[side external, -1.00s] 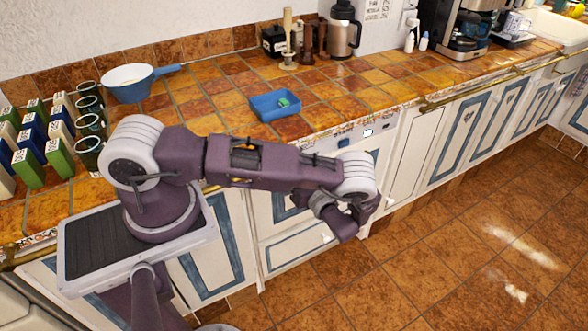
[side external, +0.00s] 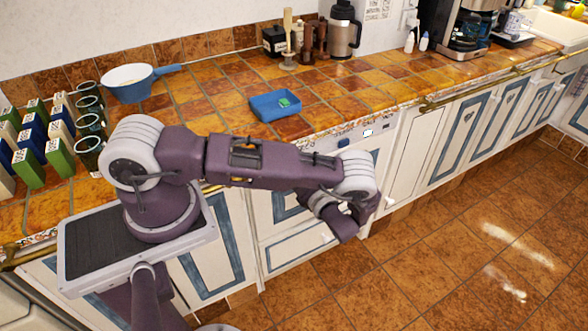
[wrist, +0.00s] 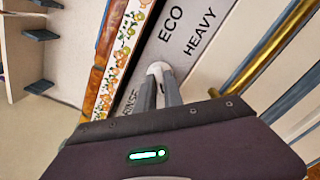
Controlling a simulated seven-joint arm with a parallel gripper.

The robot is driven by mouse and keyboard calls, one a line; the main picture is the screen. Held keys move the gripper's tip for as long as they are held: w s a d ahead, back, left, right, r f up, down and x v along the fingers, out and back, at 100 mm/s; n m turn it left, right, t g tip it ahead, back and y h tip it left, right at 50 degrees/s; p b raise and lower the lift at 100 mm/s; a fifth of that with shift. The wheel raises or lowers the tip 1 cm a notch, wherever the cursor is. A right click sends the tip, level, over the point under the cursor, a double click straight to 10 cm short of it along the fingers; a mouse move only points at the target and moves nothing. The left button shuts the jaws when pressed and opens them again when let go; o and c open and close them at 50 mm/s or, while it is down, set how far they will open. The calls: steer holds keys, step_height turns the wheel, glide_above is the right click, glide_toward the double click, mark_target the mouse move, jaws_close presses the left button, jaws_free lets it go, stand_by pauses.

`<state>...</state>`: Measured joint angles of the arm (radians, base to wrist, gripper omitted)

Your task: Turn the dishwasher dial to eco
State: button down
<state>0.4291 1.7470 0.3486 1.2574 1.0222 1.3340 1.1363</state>
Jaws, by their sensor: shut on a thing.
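The dishwasher dial (wrist: 158,68) is a small pale knob on a grey panel (wrist: 188,55) in the wrist view. My gripper (wrist: 160,78) is shut on it, with one grey finger on each side. The words ECO (wrist: 171,19) and HEAVY (wrist: 199,31) are printed beyond the dial, and a partly hidden RINSE (wrist: 130,101) is near the left finger. I cannot tell which setting the dial points to. In the side view, my arm hides the dial and the fingertips at the dishwasher front (side external: 368,142).
The tiled counter (side external: 215,90) with its patterned edge (wrist: 115,55) lies close beside the panel. A blue tray (side external: 275,106) and a blue pan (side external: 130,82) stand on it. A brass rail (wrist: 262,52) is right of the panel in the wrist view. The floor (side external: 430,260) is clear.

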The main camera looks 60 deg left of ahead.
steer(key=shift+r, duration=0.1)
stand_by(0.4)
steer(key=c, duration=1.5)
jaws_free()
steer(key=shift+o, duration=0.2)
steer(key=d, duration=0.7)
